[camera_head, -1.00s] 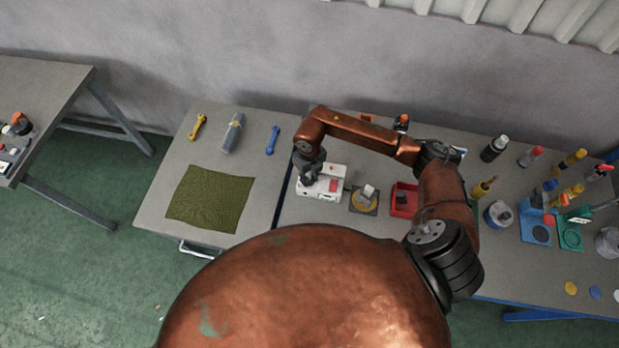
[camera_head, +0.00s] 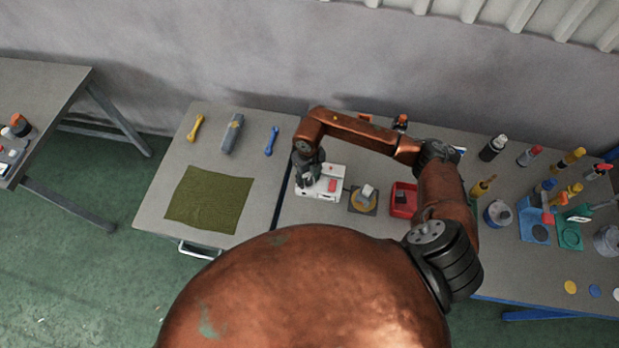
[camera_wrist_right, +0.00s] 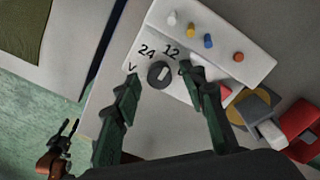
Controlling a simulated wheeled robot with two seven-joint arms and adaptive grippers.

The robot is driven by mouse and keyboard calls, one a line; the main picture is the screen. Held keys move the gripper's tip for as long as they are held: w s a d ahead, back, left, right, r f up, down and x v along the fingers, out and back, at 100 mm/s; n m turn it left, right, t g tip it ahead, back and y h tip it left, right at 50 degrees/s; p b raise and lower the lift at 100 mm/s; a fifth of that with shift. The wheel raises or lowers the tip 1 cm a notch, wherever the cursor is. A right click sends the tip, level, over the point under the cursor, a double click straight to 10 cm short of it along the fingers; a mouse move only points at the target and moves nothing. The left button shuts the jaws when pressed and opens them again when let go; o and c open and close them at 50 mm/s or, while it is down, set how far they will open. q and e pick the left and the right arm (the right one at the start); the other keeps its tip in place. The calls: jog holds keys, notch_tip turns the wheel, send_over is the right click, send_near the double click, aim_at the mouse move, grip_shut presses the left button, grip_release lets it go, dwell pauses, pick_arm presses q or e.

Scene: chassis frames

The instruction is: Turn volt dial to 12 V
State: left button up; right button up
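The white power box (camera_head: 320,186) stands on the bench; in the right wrist view its white top (camera_wrist_right: 215,42) fills the upper middle. It carries a round dark volt dial (camera_wrist_right: 160,74) with a pale bar across it. The marks "24" (camera_wrist_right: 147,51) and "12" (camera_wrist_right: 171,50) are printed above the dial, with a "V" to its left. Another mark at its right is partly hidden by a finger. My right gripper (camera_wrist_right: 164,78) is open, its green fingers on either side of the dial with visible gaps. In the head view my right gripper (camera_head: 309,172) is over the box's left end.
Coloured posts (camera_wrist_right: 208,41) stand along the box's far edge. A grey block on a yellow disc (camera_head: 365,194) and a red tray (camera_head: 402,210) lie just right of it. A green cloth (camera_head: 205,199) lies to the left. Bottles and tools crowd the right end.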

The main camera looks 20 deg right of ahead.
aim_at(309, 180)
jog(key=shift+r, duration=0.1)
notch_tip(309, 180, up, 12)
dwell(0.5)
dwell(0.5)
